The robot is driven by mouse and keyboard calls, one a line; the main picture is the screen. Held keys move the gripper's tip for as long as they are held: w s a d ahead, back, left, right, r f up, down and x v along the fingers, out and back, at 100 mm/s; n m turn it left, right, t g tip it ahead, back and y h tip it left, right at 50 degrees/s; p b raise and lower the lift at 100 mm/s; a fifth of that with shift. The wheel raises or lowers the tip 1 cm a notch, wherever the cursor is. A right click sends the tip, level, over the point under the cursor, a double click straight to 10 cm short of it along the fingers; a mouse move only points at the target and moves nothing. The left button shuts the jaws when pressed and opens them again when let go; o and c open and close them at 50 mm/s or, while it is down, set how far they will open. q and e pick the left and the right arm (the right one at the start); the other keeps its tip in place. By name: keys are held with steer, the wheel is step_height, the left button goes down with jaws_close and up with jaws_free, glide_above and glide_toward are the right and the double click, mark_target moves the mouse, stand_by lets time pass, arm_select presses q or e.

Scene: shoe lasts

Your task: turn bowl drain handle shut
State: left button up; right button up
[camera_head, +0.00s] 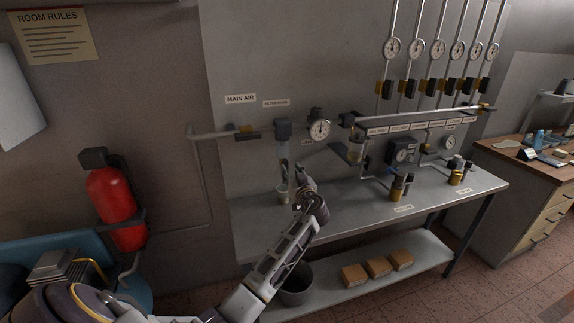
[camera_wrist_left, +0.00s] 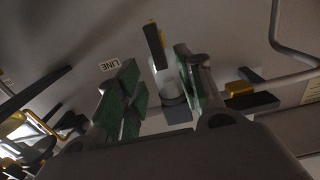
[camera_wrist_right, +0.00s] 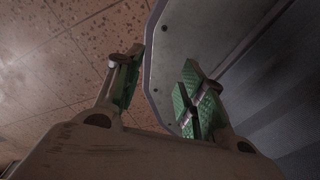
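The clear filter bowl (camera_head: 283,152) hangs under a dark filter head (camera_head: 283,130) on the main air line at the wall panel. In the left wrist view the bowl (camera_wrist_left: 164,82) appears upside down, with a dark drain handle with yellow parts (camera_wrist_left: 155,42) at its end. My right gripper (camera_wrist_right: 158,92) is open and empty, outside the head view.
A small clear cup (camera_head: 284,196) stands on the grey bench (camera_head: 350,218) below the bowl. A round gauge (camera_head: 319,130) is right of the filter. A bucket (camera_head: 296,285) stands below.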

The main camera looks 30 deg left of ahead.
mark_target(287, 165)
arm_select(q)
steer(key=p+x, duration=0.1)
steer(key=x, duration=0.3)
steer(key=shift+w+r, duration=0.1)
steer(key=shift+w, duration=0.05)
steer(key=shift+w+a, duration=0.4)
steer(key=shift+a, duration=0.15)
arm_select(e)
steer(key=shift+d+r, duration=0.7)
steer(key=shift+d, duration=0.1)
steer(key=shift+a, duration=0.15)
arm_select(q)
jaws_close()
arm_select(e)
steer(key=shift+a, duration=0.35)
